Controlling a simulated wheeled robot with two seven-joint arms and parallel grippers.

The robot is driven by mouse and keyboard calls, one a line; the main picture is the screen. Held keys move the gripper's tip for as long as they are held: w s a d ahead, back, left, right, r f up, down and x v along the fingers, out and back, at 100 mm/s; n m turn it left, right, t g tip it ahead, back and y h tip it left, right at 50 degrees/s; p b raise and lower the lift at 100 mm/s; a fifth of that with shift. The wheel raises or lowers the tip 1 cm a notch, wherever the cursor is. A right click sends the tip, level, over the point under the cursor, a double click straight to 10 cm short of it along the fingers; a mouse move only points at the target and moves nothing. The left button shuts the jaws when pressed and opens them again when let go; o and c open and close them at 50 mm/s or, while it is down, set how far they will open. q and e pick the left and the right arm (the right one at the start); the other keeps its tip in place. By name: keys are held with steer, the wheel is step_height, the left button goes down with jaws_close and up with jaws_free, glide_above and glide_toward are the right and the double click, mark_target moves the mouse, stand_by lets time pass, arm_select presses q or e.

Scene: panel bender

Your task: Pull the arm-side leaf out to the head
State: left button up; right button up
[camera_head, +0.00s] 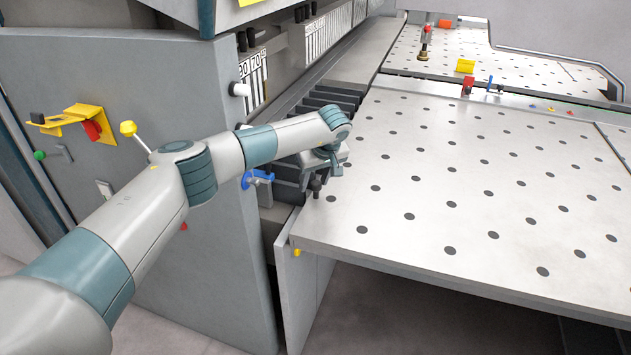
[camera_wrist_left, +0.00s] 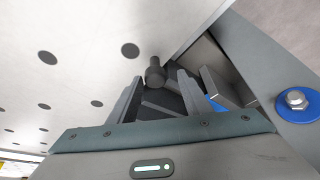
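My left gripper (camera_head: 322,172) reaches in from the left to the near left corner of the dotted table. In the left wrist view its two fingers (camera_wrist_left: 160,82) stand apart, with a dark round-headed knob (camera_wrist_left: 155,72) showing between their tips. The fingers are not closed on the knob; I cannot tell whether either touches it. The knob also shows in the head view (camera_head: 316,187), just below the gripper. I cannot tell for sure which part is the arm-side leaf; dark stepped blocks (camera_head: 325,103) line the machine side behind the gripper, partly hidden by my arm. My right gripper is out of view.
The pale dotted table (camera_head: 460,190) fills the right side, with a grey plate (camera_head: 300,290) below its near corner. The grey machine housing (camera_head: 215,250) stands left. A blue clamp-like part (camera_head: 258,178) is close beside my wrist. A yellow bracket (camera_head: 75,118) is on the housing.

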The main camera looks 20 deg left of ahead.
arm_select(q)
steer(key=shift+d, duration=0.15)
steer(key=shift+d+r, duration=0.1)
steer(key=shift+r, duration=0.1)
steer(key=shift+s+d+r+b, duration=0.2)
steer(key=shift+r+b, duration=0.2)
steer(key=shift+r, duration=0.25)
steer(key=b+v, duration=0.5)
steer(key=v, duration=1)
steer(key=shift+a+r, duration=0.2)
steer(key=shift+r, duration=0.1)
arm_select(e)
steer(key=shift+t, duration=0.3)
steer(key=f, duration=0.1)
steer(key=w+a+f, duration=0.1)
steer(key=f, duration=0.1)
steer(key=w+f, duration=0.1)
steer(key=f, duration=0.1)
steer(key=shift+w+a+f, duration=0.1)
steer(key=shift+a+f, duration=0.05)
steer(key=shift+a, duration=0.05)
arm_select(q)
steer(key=shift+s, duration=0.1)
